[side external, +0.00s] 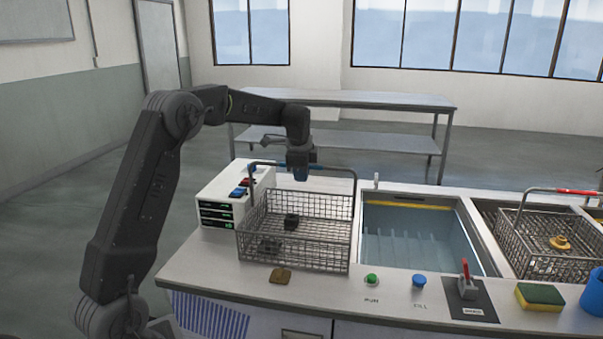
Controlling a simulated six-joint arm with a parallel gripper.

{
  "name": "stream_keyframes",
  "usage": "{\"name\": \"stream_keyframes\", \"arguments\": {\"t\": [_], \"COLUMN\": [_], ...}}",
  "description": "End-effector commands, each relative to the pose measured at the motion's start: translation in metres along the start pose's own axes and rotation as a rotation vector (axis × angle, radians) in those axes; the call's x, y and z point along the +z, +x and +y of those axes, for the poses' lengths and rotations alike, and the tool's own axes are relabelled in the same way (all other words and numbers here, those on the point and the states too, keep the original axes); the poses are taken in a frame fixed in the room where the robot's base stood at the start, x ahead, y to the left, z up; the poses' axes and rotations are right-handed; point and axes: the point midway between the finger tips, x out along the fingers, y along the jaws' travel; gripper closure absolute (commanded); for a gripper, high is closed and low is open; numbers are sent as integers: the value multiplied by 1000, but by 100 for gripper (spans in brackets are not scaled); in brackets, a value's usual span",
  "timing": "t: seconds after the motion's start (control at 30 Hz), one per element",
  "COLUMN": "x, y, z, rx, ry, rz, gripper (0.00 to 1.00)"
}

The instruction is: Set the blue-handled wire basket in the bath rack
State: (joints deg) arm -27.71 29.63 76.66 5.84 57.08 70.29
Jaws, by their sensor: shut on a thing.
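The blue-handled wire basket (325,232) is left of the bath, over the worktop, with a few dark parts inside. I cannot tell whether its bottom touches the worktop. My gripper (300,173) is above the basket, shut on its blue handle (325,169). The fingertips are small and partly hidden at the handle. The bath (405,240) is an open tank of bluish liquid to the right of the basket, with a yellow bar along its far edge. Pale upright slats, perhaps the rack, show in the bath.
A red-handled basket (545,246) holding a yellow part stands right of the bath. A white control box (222,198) is at left. Green and blue buttons, a red-handled lever (466,281), a sponge (540,296) and a blue cup (593,293) line the front edge.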

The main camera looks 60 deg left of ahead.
Motion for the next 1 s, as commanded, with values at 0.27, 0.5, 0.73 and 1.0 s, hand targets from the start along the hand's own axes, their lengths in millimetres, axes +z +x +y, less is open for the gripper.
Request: {"name": "stream_keyframes", "arguments": {"t": [0.27, 0.5, 0.73, 1.0], "x": [0, 0, 0, 0], "y": [1, 2, 2, -24], "z": [0, 0, 0, -1], "rx": [-4, 0, 0, -5], "ry": [-1, 0, 0, 0], "rz": [1, 0, 0, 2], "gripper": [100, 63, 60, 60]}}
